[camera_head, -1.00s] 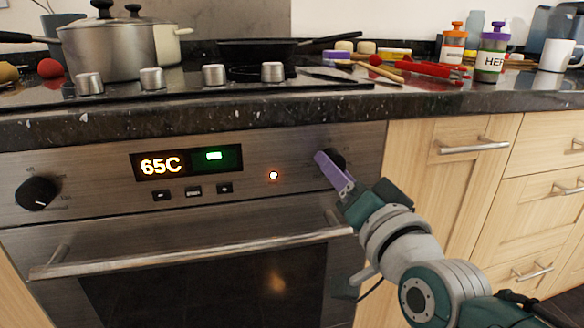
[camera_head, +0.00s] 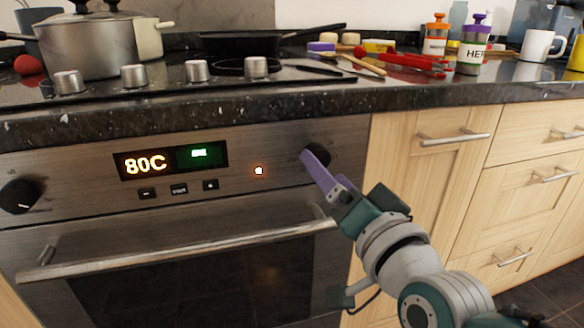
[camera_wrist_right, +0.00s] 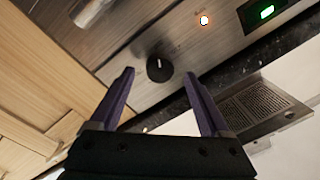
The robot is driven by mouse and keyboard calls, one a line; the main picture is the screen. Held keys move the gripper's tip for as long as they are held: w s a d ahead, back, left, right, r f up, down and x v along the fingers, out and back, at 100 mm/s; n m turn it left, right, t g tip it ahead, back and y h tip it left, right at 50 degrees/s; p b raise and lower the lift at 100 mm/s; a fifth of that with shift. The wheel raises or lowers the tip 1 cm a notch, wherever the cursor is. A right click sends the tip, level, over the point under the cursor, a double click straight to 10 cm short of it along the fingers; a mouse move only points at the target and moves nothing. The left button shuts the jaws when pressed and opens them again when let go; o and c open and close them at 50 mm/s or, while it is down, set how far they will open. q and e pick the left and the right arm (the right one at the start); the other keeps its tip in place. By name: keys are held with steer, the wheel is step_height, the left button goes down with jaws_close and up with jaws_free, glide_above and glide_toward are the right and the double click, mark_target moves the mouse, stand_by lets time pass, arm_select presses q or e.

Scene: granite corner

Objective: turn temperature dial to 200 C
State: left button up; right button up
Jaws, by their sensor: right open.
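The temperature dial is the black round knob (camera_head: 317,156) on the right of the oven's steel panel. In the right wrist view the dial (camera_wrist_right: 159,68) shows with a pale mark, between and beyond my fingertips. My right gripper (camera_head: 311,162) is at the dial in the head view, its purple fingers partly covering it. In the right wrist view the right gripper (camera_wrist_right: 160,77) is open, with one finger on each side of the dial; I cannot tell if they touch it. The oven display (camera_head: 145,164) reads 80C. My left gripper is not in view.
A second black knob (camera_head: 18,196) is at the panel's left. The oven door handle (camera_head: 180,250) runs below the panel. The granite counter edge (camera_head: 200,113) overhangs above, with hob knobs (camera_head: 196,71) and a pot (camera_head: 88,52) on top.

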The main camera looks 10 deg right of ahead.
arm_select(q)
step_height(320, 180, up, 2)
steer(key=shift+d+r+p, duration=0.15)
steer(key=shift+p, duration=0.65)
arm_select(e)
steer(key=s, duration=0.7)
steer(key=shift+s+d, duration=0.2)
steer(key=shift+d, duration=0.15)
steer(key=shift+f, duration=0.1)
